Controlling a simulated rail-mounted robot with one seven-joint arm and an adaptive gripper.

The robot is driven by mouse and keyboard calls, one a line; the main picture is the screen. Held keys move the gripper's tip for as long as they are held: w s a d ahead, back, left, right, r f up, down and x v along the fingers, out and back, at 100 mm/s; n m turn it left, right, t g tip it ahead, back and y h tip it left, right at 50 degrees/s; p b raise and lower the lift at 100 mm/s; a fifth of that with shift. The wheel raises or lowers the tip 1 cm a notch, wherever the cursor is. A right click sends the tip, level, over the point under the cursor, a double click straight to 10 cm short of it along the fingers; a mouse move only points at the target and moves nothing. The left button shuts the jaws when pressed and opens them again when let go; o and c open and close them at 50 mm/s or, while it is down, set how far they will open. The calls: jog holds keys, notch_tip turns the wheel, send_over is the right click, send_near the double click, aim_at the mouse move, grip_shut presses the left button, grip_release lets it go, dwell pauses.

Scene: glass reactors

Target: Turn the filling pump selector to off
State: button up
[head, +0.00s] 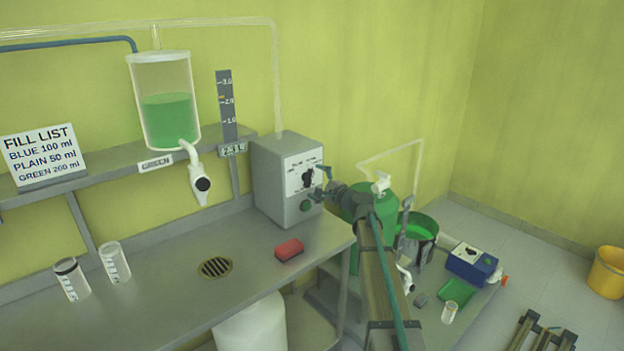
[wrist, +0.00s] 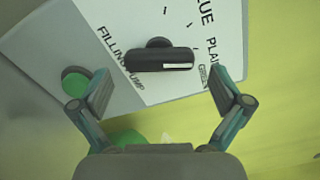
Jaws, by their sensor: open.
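The filling pump (head: 268,180) is a grey box on the bench's right end, with a white front panel. The selector also shows small and dark in the head view (head: 307,179). My gripper (wrist: 160,85) is open and empty, its fingers spread wider than the knob, in front of the panel. The OFF label is not readable.
A green round button (wrist: 76,82) sits on the panel near my left finger. A red block (head: 289,250) and a drain grate (head: 215,267) are on the bench. Two vials (head: 114,262) stand at left. A tank of green liquid (head: 166,110) is on the shelf above.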

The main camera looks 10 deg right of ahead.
jog(key=shift+x, duration=0.95)
jog(key=c, duration=1.2)
jog(key=shift+o, duration=0.2)
